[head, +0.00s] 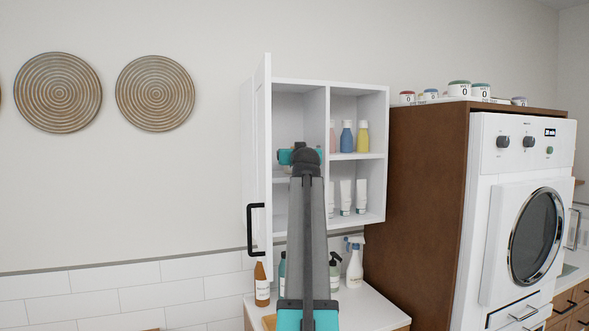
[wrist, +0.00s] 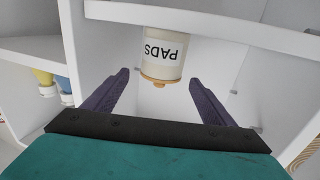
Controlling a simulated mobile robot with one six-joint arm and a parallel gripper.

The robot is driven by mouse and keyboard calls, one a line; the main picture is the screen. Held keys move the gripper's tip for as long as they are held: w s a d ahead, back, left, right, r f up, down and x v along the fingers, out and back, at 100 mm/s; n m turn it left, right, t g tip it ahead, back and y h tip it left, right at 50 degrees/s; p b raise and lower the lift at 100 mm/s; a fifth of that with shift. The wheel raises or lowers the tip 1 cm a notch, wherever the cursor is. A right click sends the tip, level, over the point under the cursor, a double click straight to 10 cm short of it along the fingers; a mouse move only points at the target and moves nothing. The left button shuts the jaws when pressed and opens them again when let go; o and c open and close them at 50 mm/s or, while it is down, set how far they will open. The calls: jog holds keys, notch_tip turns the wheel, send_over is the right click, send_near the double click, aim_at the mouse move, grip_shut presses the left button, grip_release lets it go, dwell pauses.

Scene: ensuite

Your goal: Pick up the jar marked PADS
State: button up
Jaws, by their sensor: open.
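The jar marked PADS (wrist: 165,50) is cream with a white label and a tan lid. It shows upside down in the wrist view, near the top centre, inside the white cabinet. My gripper (wrist: 159,78) is open, with its two dark fingers apart and pointing towards the jar. The jar lies ahead, in line with the gap between the fingers, and nothing is held. In the head view my arm reaches into the left part of the open cabinet (head: 358,88) and hides the jar and my fingertips.
The open cabinet door (head: 262,170) stands left of my arm. A divider (head: 327,110) separates the right compartments, which hold bottles (head: 347,137) and white tubes (head: 346,197). Below are a spray bottle (head: 355,268) and other bottles on a counter. A tall brown cabinet (head: 420,190) stands right.

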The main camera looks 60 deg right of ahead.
jog(key=shift+p+x, duration=1)
jog(key=shift+x, duration=1.55)
jog(key=shift+f, duration=0.1)
jog(key=c, duration=1.6)
jog(key=shift+c, duration=0.2)
jog(key=shift+r+b, duration=0.7)
jog(key=shift+r, duration=1.05)
jog(key=r+b+v, duration=0.1)
jog(key=b+v, duration=0.2)
jog(key=v, duration=1.3)
jog(key=shift+r, duration=0.35)
